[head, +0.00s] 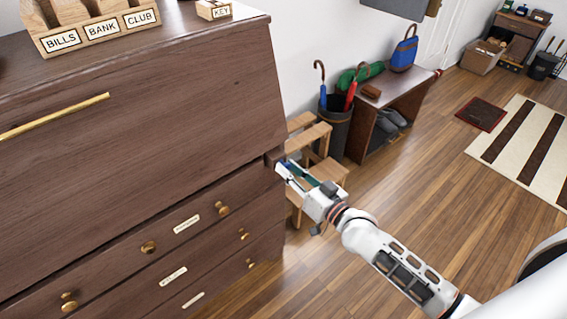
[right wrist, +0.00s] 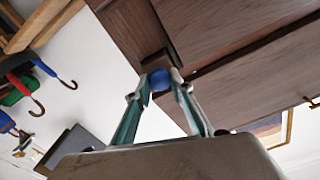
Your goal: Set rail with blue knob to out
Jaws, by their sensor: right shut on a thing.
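The blue knob (right wrist: 159,79) sits between the fingertips of my right gripper (right wrist: 160,84) in the right wrist view. The gripper is shut on it. The knob is on the front end of a dark wooden rail (right wrist: 158,60) at the side of the brown bureau (right wrist: 230,35). In the head view, my right gripper (head: 281,168) is at the bureau's right front edge, just below the slanted lid. The rail's dark end (head: 273,156) shows there beside the fingertips. The knob is hidden in the head view. My left gripper is not in view.
Bureau drawers with brass knobs (head: 149,247) lie below and left of the gripper. A wooden step stool (head: 325,176) stands close behind it. An umbrella stand (head: 335,125) and a side table (head: 395,90) are farther back.

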